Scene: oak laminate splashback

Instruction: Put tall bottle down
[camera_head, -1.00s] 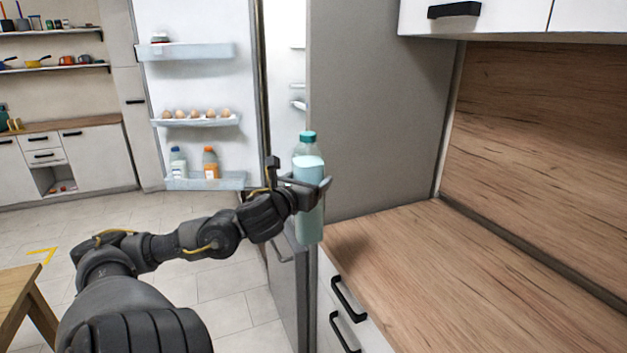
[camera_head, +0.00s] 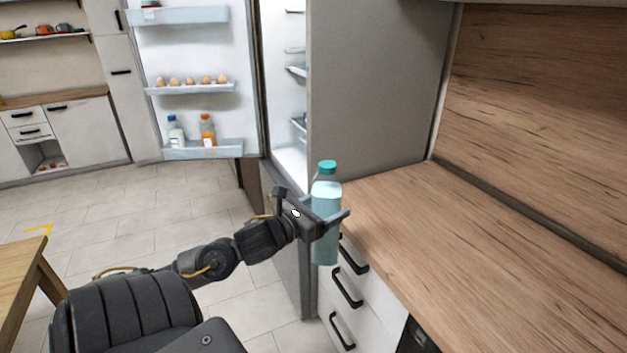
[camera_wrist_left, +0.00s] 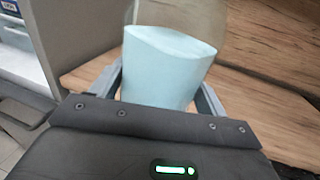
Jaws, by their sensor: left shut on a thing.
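The tall bottle (camera_head: 326,222) is pale blue with a teal cap and is upright. My left gripper (camera_head: 332,217) is shut on it and holds it around its middle. In the head view the bottle is in front of the drawers, beside the left edge of the wooden countertop (camera_head: 480,230); its lower end shows below the level of the countertop. In the left wrist view the bottle (camera_wrist_left: 165,70) stands between the two fingers, with the countertop (camera_wrist_left: 270,105) behind it. My right gripper is in neither view.
The open fridge (camera_head: 290,110) stands behind, its door shelves holding eggs (camera_head: 190,81) and bottles (camera_head: 207,130). White drawers with black handles (camera_head: 347,288) are under the countertop. The visible countertop is clear. A wooden table (camera_head: 22,275) is at the left.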

